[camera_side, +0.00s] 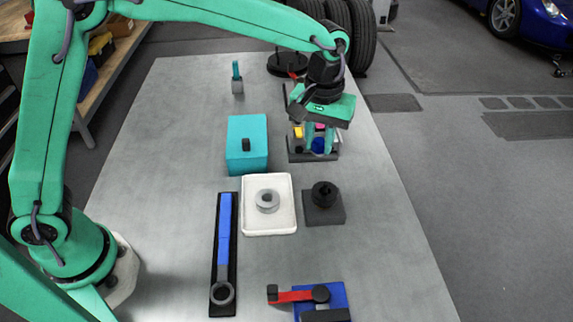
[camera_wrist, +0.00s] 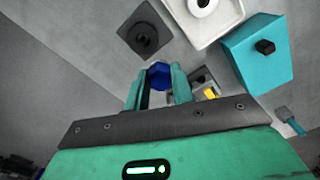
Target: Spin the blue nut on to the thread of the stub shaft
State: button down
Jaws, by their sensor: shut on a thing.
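My gripper (camera_side: 319,143) is at the far right part of the table, pointing down over a dark tray (camera_side: 325,158). Its fingers are shut on the blue nut (camera_side: 318,147). In the wrist view the blue nut (camera_wrist: 159,75) shows between the two green fingertips (camera_wrist: 158,82). Whether the nut still touches the tray I cannot tell. A black round piece on a dark square base, which looks like the stub shaft (camera_side: 324,192), stands nearer the side camera, apart from the gripper. It also shows in the wrist view (camera_wrist: 146,38). Its thread is too small to make out.
Yellow (camera_side: 298,132) and pink pieces sit in the tray beside the nut. A white tray (camera_side: 246,228) with a grey ring (camera_side: 267,200) lies left of the stub shaft. A teal box (camera_side: 247,160), a blue-handled wrench (camera_side: 224,230) and a red-armed blue fixture (camera_side: 338,294) stand around.

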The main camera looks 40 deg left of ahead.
aim_at(326, 184)
jog(key=shift+s+d+r+m, duration=0.1)
jog(key=shift+s+d, duration=0.1)
jog(key=shift+d, duration=0.35)
jog(key=shift+s+d+r+m, duration=0.1)
jog(key=shift+s+d, duration=0.1)
jog(key=shift+d, duration=0.4)
jog(key=shift+s+d+r+m, duration=0.1)
jog(key=shift+s+d, duration=0.1)
jog(key=shift+d, duration=0.35)
jog(key=shift+f, duration=0.25)
jog(key=shift+f, duration=2.6)
jog(key=shift+f, duration=1.3)
jog(key=shift+m, duration=0.3)
